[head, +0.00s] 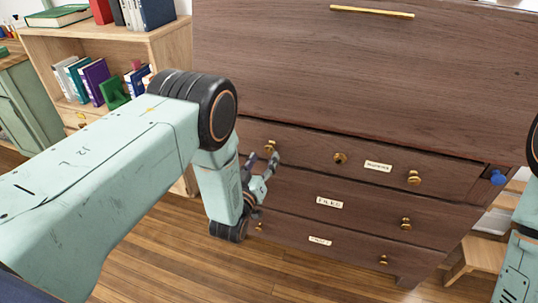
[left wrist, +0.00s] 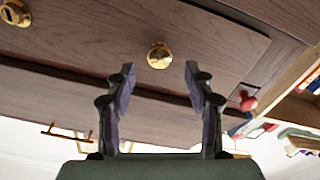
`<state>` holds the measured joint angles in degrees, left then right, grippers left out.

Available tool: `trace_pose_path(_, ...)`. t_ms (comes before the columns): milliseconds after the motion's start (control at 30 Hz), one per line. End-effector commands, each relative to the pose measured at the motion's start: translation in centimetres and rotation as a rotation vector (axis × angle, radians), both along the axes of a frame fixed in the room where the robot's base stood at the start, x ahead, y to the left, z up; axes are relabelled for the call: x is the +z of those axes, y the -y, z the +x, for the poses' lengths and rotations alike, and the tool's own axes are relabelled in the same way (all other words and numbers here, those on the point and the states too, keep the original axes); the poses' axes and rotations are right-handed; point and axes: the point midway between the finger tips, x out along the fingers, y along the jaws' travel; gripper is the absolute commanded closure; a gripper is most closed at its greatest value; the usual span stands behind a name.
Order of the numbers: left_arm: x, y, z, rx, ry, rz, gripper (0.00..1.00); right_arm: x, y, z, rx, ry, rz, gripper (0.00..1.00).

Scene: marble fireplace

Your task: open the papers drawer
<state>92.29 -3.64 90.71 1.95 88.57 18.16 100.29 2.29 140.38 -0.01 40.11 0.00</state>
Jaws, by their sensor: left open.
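A dark wood cabinet (head: 350,80) has three stacked drawers, all shut, with small white labels too small to read for certain. I cannot tell which is the papers drawer. The top drawer (head: 310,148) has a left brass knob (head: 271,146), a brass lock piece (head: 340,158) and a right knob (head: 414,178). My left gripper (head: 262,160) is open, just in front of the top drawer's left knob. In the left wrist view that knob (left wrist: 159,55) shows beyond the gap between the fingertips (left wrist: 160,72), apart from them. My right gripper is out of view.
The middle drawer (head: 365,210) and bottom drawer (head: 345,247) lie below, partly hidden by my left arm. A blue knob (head: 497,177) sticks out at the cabinet's right. A bookshelf (head: 110,45) stands at left. Wood floor (head: 180,255) in front is clear.

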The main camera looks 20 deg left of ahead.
Motion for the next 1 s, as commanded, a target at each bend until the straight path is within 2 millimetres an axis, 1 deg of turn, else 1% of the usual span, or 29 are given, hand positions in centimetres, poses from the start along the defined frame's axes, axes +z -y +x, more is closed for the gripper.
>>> trace_pose_path(33, -0.2, 0.0, 0.9, 0.0, 0.003, 0.0, 0.47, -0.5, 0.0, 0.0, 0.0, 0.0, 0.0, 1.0)
trace_pose_path(100, -0.2, 0.1, 1.8, 0.0, 0.002, 0.001, 0.47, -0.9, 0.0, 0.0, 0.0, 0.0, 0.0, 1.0)
trace_pose_path(300, -0.1, 0.3, 3.7, -0.003, 0.0, 0.001, 0.47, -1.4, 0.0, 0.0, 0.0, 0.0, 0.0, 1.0)
trace_pose_path(400, -0.1, 0.4, 4.0, -0.005, -0.003, 0.001, 0.47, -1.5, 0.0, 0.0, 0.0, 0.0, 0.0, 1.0)
trace_pose_path(633, -0.1, 0.5, 4.0, -0.005, -0.003, 0.001, 0.47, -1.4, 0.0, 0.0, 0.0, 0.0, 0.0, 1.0)
trace_pose_path(1000, -0.1, 0.4, 4.0, -0.005, -0.003, 0.001, 0.78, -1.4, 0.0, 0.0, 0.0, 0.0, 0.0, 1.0)
